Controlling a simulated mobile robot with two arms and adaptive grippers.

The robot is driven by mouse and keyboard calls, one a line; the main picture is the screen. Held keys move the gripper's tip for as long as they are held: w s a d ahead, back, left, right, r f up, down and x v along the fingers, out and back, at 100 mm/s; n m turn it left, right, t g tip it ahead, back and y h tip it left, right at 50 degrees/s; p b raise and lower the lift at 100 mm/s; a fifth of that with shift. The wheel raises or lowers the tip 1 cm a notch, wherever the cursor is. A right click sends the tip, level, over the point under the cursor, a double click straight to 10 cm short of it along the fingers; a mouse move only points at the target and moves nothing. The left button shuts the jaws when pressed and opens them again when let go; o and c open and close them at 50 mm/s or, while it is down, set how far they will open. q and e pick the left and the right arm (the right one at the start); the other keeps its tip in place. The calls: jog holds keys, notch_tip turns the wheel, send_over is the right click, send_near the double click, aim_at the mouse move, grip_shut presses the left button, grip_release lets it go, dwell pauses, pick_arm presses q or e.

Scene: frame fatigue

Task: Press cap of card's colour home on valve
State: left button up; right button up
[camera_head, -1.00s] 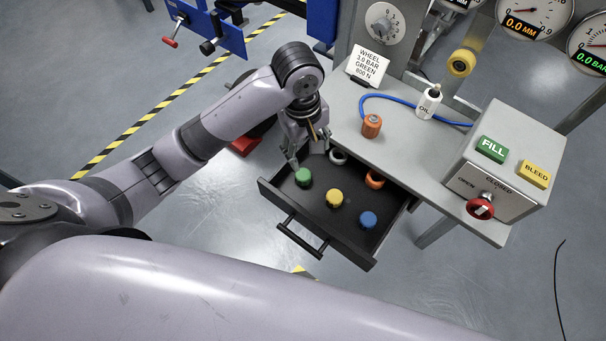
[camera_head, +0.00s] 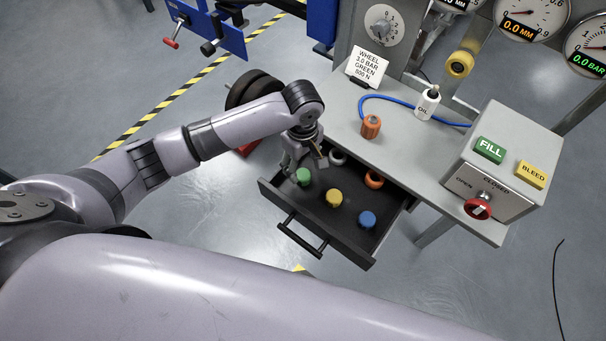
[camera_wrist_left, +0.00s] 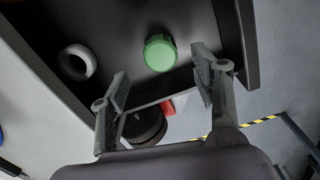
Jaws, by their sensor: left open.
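The card (camera_head: 367,66) stands at the back of the bench and reads WHEEL, 3.0 BAR, GREEN and a force that looks like 600 N. The open drawer (camera_head: 345,249) holds a green cap (camera_head: 304,176), a yellow cap (camera_head: 334,197) and a blue cap (camera_head: 367,219). My left gripper (camera_head: 304,164) is open and empty over the drawer, at the green cap. I cannot tell for sure which part is the valve. My right gripper is out of view.
A grey ring (camera_head: 337,157) and an orange ring (camera_head: 374,180) lie in the drawer. On the bench are an orange ribbed piece (camera_head: 371,127), an oil bottle (camera_head: 428,103), a blue hose (camera_head: 395,98) and a FILL/BLEED box (camera_head: 505,165). The drawer walls stand close to my fingers.

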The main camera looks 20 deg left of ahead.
aim_at(303, 174)
pick_arm(q)
jog(key=shift+s+f+p, duration=0.15)
jog(key=shift+f+p, duration=0.3)
jog(key=shift+f, duration=2.2)
jog(key=shift+c, duration=0.6)
jog(key=c, duration=1)
jog(key=shift+c, duration=0.2)
notch_tip(303, 174, up, 20)
